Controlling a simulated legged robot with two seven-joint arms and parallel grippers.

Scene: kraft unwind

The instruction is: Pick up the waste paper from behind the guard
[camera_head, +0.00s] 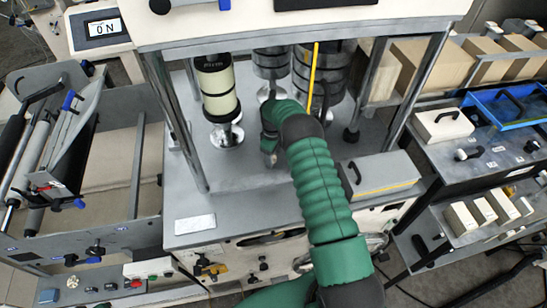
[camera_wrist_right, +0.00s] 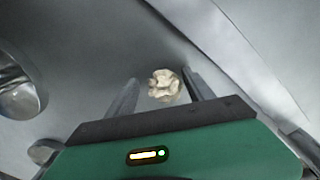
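The waste paper (camera_wrist_right: 164,85) is a small crumpled cream ball on a grey metal surface in the right wrist view. My right gripper (camera_wrist_right: 161,77) is open, with one finger on each side of the ball. There appears to be a narrow gap at each finger, but I cannot tell whether either touches. In the head view my green right arm reaches into the machine, and its gripper (camera_head: 269,150) points down at the grey deck (camera_head: 245,180). The paper is hidden there. My left gripper is not in view.
A cream roller (camera_head: 217,90) stands left of my gripper, with dark cylinders (camera_head: 270,62) behind. Metal posts (camera_head: 176,120) flank the opening. A grey box with a black handle (camera_head: 385,172) sits right of my arm. A metal panel edge (camera_wrist_right: 235,60) runs close on the right.

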